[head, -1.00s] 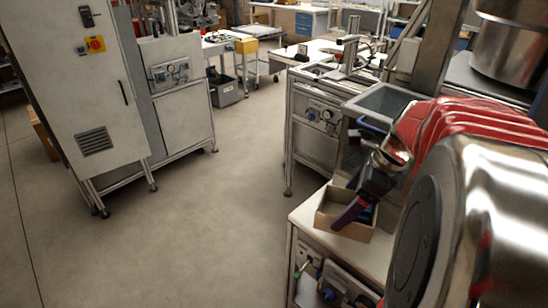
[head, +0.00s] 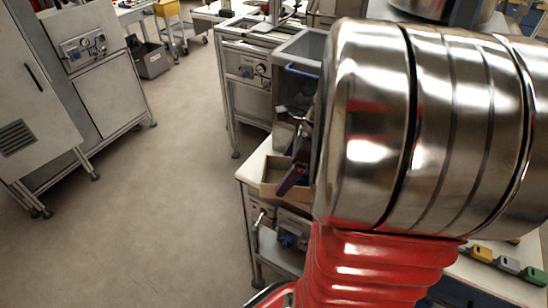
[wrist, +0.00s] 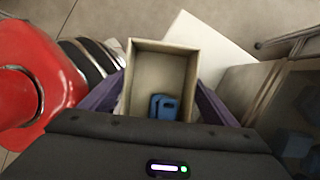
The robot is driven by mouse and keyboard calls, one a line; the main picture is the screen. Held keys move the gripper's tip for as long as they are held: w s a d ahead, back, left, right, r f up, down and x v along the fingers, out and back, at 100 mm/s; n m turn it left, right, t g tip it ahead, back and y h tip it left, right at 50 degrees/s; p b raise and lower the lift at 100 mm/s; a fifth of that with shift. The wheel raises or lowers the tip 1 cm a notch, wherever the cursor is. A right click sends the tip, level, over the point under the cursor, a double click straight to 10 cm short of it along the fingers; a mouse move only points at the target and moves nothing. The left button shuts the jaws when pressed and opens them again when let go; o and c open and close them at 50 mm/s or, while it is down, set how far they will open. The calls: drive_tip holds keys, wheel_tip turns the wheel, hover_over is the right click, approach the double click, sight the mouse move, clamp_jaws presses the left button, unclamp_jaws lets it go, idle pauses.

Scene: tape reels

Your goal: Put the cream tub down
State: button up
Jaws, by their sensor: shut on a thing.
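The cream tub (wrist: 133,85) is an open rectangular box in the middle of the wrist view. It also shows in the head view (head: 270,190), at the small bench, partly hidden behind my arm. A blue part (wrist: 163,107) lies inside it, near the end closest to the wrist camera. My gripper (wrist: 162,88) has dark purple fingers on both sides of the tub and is shut on it. In the head view my gripper (head: 293,178) is mostly hidden by my arm. I cannot tell whether the tub's underside touches the bench top.
The white bench top (head: 254,166) lies beneath and beside the tub. A grey bin (head: 304,45) with a blue handle stands behind. Small yellow, grey and green items (head: 508,264) sit on a surface at the right. Open floor (head: 150,215) is at the left.

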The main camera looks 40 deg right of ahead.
drive_tip(key=shift+d+f, duration=0.1)
drive_tip(key=shift+f, duration=0.1)
drive_tip(key=o, duration=0.9)
drive_tip(key=shift+r, duration=0.15)
drive_tip(key=v, duration=0.7)
drive_tip(key=shift+d+r, duration=0.1)
drive_tip(key=shift+r, duration=0.15)
